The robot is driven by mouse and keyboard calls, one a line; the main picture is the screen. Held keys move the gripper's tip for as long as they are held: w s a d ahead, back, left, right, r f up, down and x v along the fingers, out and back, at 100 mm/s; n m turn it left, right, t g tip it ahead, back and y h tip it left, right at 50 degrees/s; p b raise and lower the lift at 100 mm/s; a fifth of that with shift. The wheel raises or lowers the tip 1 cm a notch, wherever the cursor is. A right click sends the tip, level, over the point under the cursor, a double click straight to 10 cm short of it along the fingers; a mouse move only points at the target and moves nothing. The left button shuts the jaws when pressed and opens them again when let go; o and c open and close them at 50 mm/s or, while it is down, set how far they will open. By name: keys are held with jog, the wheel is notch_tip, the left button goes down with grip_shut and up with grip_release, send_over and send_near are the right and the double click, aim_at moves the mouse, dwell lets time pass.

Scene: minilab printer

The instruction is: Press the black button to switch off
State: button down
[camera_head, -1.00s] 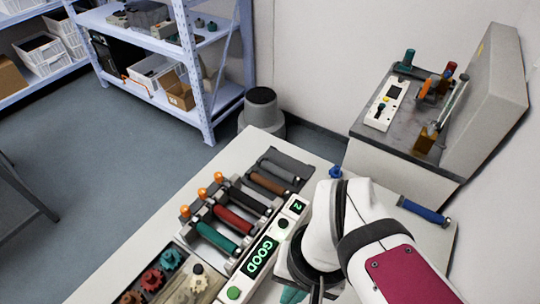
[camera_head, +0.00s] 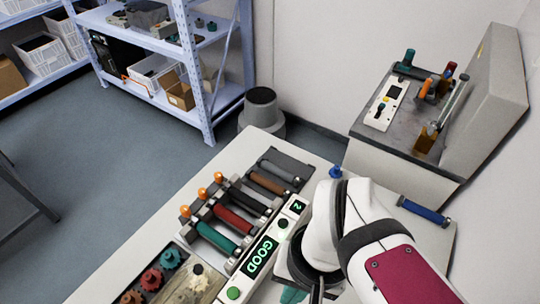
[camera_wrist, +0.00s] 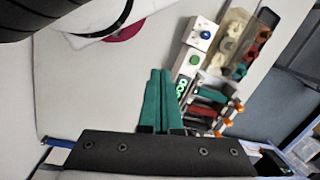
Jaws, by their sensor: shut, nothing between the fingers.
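A white control panel (camera_head: 247,277) lies along the table with a lit green GOOD display (camera_head: 262,256) and a small display reading 2 (camera_head: 297,206). A black button (camera_head: 283,223) sits on the panel between the two displays. A green button (camera_head: 233,293) is at the panel's near end and also shows in the wrist view (camera_wrist: 194,60). My gripper (camera_head: 292,296) is right of the panel, mostly hidden by my arm, with only a bit of teal finger showing. In the wrist view its teal fingers (camera_wrist: 160,75) are together and empty, apart from the panel. The black button is not clear there.
Rollers with orange knobs (camera_head: 218,177) stand left of the panel, with coloured gears (camera_head: 152,279) nearer. A blue-handled tool (camera_head: 423,211) lies on the right of the table. A grey machine (camera_head: 440,110) stands behind. In the wrist view a blue button (camera_wrist: 205,34) tops a white box.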

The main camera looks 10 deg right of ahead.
jog(key=m+t+y, duration=0.5)
jog(key=m+y, duration=0.1)
jog(key=m, duration=0.4)
send_over(288, 223)
notch_tip(288, 223, down, 5)
jog(key=shift+f, duration=4.4)
jog(key=shift+f, duration=0.4)
